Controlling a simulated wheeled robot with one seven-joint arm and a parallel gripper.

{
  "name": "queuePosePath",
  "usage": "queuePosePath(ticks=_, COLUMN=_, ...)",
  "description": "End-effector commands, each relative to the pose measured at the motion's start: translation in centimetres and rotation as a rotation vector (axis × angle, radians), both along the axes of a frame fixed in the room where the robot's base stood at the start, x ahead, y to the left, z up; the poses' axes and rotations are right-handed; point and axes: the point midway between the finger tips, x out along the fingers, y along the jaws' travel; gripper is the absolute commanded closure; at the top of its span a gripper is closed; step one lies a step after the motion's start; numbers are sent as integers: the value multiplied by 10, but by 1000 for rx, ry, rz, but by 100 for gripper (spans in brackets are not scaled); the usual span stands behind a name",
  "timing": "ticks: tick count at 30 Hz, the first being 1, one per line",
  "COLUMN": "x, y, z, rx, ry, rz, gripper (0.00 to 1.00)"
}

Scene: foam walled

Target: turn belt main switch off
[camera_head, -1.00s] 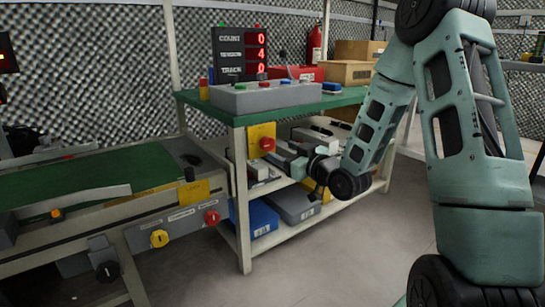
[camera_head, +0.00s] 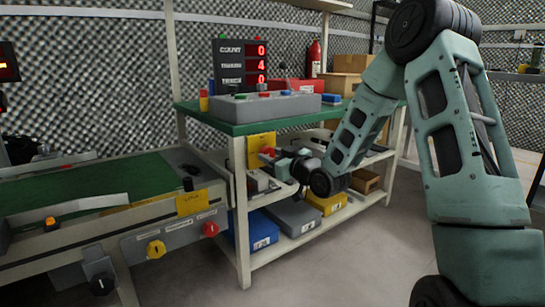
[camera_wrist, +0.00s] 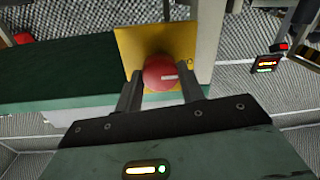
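The conveyor belt (camera_head: 110,178) is at the left in the head view. A red round button (camera_wrist: 160,73) sits on a yellow plate (camera_wrist: 188,45) on the bench post; the plate also shows in the head view (camera_head: 261,141). My gripper (camera_wrist: 160,85) points at this button, its fingers apart on either side of it. I cannot tell if they touch it. In the head view my gripper (camera_head: 284,167) is beside the plate.
A green-topped bench (camera_head: 245,127) holds a grey button box (camera_head: 265,107) and a count display (camera_head: 241,63). Blue, grey and yellow bins (camera_head: 328,202) fill its lower shelf. The floor (camera_head: 345,250) in front is clear.

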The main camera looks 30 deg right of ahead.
Motion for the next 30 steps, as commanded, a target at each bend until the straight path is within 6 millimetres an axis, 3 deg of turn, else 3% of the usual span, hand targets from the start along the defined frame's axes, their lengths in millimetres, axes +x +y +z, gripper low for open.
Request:
queuePosePath(ticks=14, x=-1, y=0, z=2, rx=148, ry=9, rz=1, gripper=84)
queuePosePath(ticks=30, x=-1, y=1, z=2, rx=644, ry=27, rz=-1, gripper=84)
